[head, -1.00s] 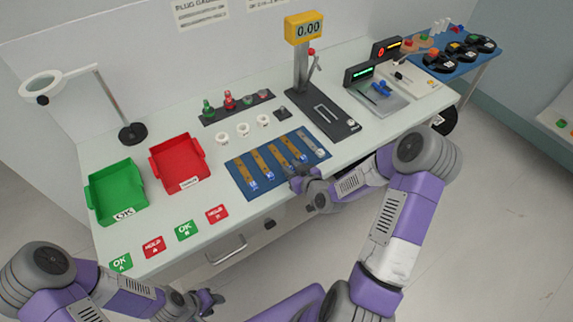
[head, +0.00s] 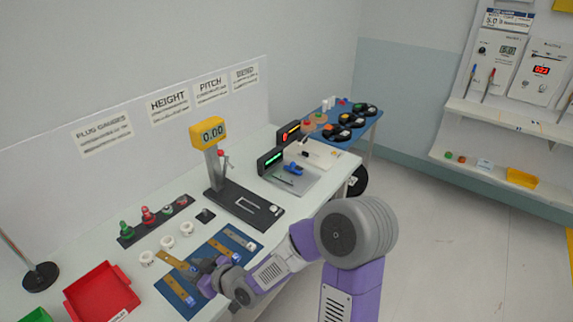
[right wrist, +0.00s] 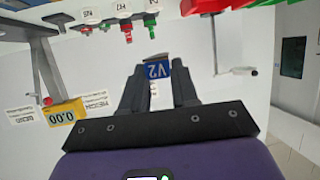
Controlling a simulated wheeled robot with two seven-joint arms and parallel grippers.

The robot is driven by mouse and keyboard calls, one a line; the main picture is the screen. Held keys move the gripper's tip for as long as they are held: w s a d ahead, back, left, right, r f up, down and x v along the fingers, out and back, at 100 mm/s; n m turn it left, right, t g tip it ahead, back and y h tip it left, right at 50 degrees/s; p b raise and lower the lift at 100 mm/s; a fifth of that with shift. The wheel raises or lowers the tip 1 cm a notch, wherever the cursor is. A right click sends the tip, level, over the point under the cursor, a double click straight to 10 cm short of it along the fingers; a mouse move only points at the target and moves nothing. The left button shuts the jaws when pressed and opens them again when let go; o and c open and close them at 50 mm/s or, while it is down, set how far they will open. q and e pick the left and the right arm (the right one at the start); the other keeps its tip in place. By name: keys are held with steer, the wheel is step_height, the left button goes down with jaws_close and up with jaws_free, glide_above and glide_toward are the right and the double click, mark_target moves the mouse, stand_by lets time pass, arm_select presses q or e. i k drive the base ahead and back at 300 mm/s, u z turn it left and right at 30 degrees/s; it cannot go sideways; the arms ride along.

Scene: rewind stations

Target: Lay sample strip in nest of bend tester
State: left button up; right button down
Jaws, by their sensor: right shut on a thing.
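My right gripper (head: 201,266) is shut on a brown sample strip (head: 178,260) at its blue-tagged end. The strip reaches out to the left above the blue mat, at a different angle from the strips lying there. In the right wrist view, its blue tag (right wrist: 157,70), marked V2, shows between the two fingers. The bend tester appears to be the pale-based unit (head: 318,156) with the orange-lit display (head: 288,134), at the far end of the bench. Its nest is too small to make out. My left gripper is out of view.
Other strips (head: 176,286) lie on the blue mat (head: 208,293). White rings (head: 167,242), the plug gauge rack (head: 156,219), the height gauge (head: 245,206) and the green-display station (head: 295,180) stand along the bench. A red tray (head: 101,297) is at left.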

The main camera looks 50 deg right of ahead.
mark_target(313, 158)
steer(key=z, duration=1.8)
